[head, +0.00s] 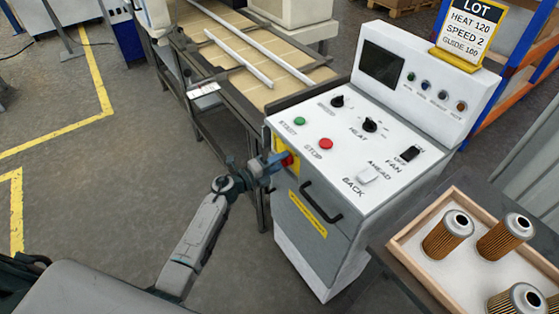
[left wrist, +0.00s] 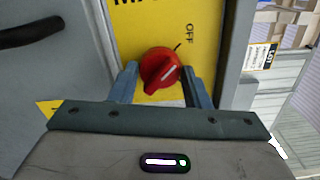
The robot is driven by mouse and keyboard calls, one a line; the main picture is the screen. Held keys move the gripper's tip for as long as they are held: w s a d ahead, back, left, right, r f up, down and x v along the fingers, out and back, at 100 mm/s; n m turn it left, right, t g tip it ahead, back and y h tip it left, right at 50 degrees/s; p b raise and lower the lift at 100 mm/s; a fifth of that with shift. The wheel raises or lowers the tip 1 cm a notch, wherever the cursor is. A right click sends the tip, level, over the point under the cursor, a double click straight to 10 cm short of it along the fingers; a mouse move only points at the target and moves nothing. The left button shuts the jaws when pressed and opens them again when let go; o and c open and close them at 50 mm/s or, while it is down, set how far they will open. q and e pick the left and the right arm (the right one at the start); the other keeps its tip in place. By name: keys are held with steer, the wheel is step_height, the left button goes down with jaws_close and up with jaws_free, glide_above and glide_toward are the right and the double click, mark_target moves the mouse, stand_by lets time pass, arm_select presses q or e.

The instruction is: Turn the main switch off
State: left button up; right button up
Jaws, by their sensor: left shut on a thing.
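The main switch (left wrist: 160,72) is a red rotary knob on a yellow plate (left wrist: 125,25) on the side of the white machine. In the left wrist view its white pointer line is tilted, running up and to the right, near the OFF mark (left wrist: 189,34). In the head view the knob (head: 287,160) is partly hidden by my left gripper (head: 278,162). My left gripper has its two fingers on either side of the knob and is shut on it. My right gripper is not in view.
The machine's top panel (head: 350,150) carries START and STOP buttons, HEAT, FAN and AHEAD/BACK controls. A black handle (head: 322,205) sits beside the switch. A wooden tray (head: 410,250) with filter cartridges (head: 447,235) stands at the right. Open floor (head: 110,180) lies at the left.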

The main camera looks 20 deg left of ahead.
arm_select(q)
steer(key=o, duration=1)
steer(key=b+v, duration=0.2)
steer(key=v, duration=0.9)
steer(key=shift+b, duration=0.35)
steer(key=shift+w, duration=0.1)
